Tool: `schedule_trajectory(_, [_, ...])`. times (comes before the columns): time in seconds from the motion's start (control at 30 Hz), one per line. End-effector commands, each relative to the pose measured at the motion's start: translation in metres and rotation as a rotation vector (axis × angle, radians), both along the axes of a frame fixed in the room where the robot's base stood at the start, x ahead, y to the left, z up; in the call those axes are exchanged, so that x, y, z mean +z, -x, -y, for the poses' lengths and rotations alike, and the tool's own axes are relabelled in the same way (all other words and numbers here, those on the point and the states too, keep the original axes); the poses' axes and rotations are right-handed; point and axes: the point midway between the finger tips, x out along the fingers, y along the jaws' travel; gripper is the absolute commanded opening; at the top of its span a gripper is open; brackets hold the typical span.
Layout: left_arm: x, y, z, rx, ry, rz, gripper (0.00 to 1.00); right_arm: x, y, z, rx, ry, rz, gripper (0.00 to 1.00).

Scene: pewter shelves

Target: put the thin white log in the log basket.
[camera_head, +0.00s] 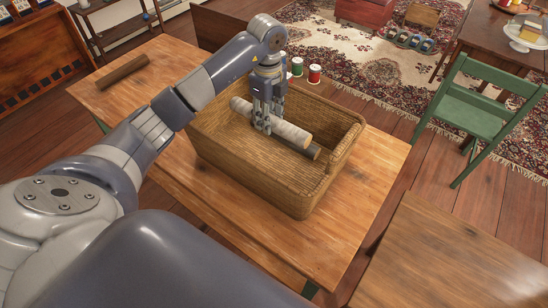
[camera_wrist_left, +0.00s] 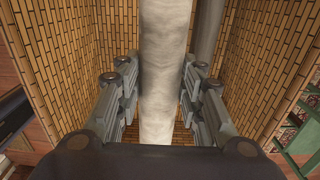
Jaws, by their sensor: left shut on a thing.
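The thin white log (camera_head: 291,133), pale grey-white, is between the fingers of my left gripper (camera_head: 264,122) inside the opening of the wicker log basket (camera_head: 240,165). My left gripper is shut on it near its middle. In the left wrist view, the white log (camera_wrist_left: 163,60) runs lengthwise between the fingers (camera_wrist_left: 160,98), with the woven basket walls (camera_wrist_left: 75,60) on both sides. A darker log (camera_head: 314,153) lies in the basket beside and partly under the white log. Whether the white log touches it or the basket floor cannot be told. My right gripper is not in view.
The basket stands on a wooden table (camera_head: 330,245). A brown log (camera_head: 122,72) lies at the table's far left. Red (camera_head: 314,74) and green (camera_head: 297,67) spools stand behind the basket. A green chair (camera_head: 485,105) and another wooden table (camera_head: 460,260) are at right.

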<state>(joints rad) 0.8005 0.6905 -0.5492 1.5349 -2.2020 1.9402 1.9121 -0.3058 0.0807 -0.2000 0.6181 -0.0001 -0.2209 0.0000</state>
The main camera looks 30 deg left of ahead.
Motion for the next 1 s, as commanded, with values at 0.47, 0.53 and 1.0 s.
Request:
schedule_trajectory(0.47, [-0.075,0.001,0.000,0.001,0.002,-0.003,0.03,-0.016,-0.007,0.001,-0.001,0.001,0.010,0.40])
schedule_trajectory(0.53, [-0.083,0.000,0.000,0.000,0.001,0.000,0.03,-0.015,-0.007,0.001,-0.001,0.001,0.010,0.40])
schedule_trajectory(1.0, [-0.128,0.000,0.000,-0.001,0.000,0.001,0.03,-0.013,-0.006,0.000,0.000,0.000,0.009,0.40])
